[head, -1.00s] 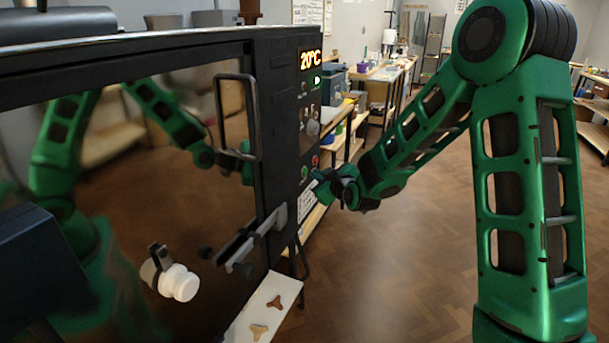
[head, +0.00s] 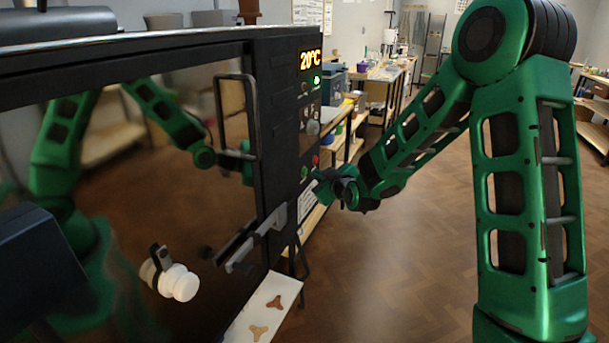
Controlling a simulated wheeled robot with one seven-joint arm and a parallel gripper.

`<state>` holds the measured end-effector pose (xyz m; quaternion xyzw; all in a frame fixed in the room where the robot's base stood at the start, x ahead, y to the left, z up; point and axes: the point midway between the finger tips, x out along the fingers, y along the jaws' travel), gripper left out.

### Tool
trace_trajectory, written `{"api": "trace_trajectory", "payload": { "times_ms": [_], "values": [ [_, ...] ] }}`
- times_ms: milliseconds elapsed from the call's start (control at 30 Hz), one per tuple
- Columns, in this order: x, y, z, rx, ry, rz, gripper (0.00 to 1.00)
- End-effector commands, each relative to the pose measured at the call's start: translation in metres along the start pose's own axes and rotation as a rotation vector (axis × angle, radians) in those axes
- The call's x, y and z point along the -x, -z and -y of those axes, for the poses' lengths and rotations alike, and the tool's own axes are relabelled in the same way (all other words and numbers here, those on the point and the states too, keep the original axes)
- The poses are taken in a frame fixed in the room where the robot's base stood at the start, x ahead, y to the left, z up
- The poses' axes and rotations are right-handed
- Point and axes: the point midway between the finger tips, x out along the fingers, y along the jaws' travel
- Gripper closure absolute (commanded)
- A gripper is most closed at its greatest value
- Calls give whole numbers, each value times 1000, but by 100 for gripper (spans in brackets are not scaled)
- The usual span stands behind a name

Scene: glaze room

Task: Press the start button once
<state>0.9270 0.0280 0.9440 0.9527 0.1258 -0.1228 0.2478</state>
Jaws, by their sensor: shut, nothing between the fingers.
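The kiln's control panel (head: 309,120) is a narrow dark strip right of the door, seen at a steep angle. Low on it are a green button (head: 304,172) and, a little higher and to the right, a red button (head: 315,161). I cannot read which is marked start; the green one is the likelier. My gripper (head: 316,176) is shut and empty, its tips pointing left at the panel just right of the green button and below the red one. I cannot tell whether they touch the panel.
The panel display (head: 310,59) reads 20°C, with a small green light (head: 317,81) below it and a grey knob (head: 313,127). The dark door has a tall handle (head: 219,115) and a latch bar (head: 258,238). A white board (head: 264,309) sits below. Open floor lies right.

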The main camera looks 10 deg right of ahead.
Motion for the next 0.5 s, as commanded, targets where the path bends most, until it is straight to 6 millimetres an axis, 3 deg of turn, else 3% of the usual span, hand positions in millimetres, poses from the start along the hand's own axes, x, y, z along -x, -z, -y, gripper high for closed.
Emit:
{"api": "trace_trajectory", "payload": {
  "times_ms": [500],
  "values": [
    [-4,6,5,0,1,0,100]
  ]
}}
